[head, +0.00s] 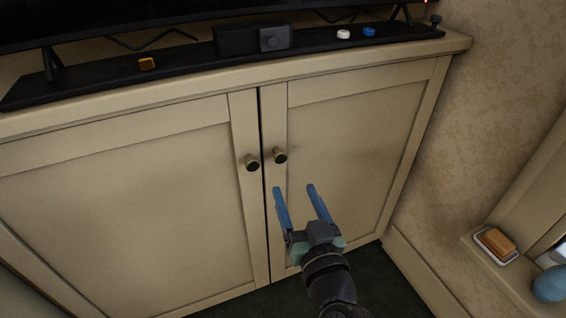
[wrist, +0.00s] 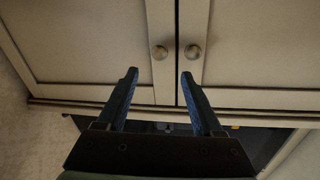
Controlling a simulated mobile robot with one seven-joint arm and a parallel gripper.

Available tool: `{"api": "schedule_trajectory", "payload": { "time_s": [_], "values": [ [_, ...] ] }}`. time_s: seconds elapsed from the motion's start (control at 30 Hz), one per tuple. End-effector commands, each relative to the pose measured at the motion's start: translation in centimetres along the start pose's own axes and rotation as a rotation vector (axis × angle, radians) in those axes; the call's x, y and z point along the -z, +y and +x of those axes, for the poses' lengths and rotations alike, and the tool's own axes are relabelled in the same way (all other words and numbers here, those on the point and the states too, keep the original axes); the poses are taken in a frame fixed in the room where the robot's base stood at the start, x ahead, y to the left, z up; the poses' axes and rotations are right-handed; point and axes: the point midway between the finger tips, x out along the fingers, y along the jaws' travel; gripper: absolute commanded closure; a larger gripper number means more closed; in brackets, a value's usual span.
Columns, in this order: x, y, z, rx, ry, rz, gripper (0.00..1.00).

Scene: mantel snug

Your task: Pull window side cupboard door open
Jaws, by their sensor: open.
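The cream cupboard has two shut doors. The window side door (head: 352,135) is the right one in the head view and the left one in the wrist view (wrist: 85,42).
The other door (head: 125,195) has a matching knob (head: 252,162) close beside. A black shelf board (head: 190,60) with small items lies on the cupboard top. At the right, a ledge (head: 490,265) holds a dish with an orange block (head: 495,241).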

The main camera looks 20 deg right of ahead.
Motion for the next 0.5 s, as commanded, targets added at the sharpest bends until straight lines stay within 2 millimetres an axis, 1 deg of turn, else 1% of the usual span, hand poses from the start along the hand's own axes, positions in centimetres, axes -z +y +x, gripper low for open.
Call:
{"api": "schedule_trajectory", "payload": {
  "time_s": [0.03,0.3,0.5],
  "values": [
    [0.2,0.0,1.0,0.002,-0.001,-0.004,0.32],
    [0.1,-0.1,5.5,0.004,-0.002,-0.005,0.32],
    [0.0,-0.1,8.1,0.002,-0.003,-0.004,0.32]
  ]
}}
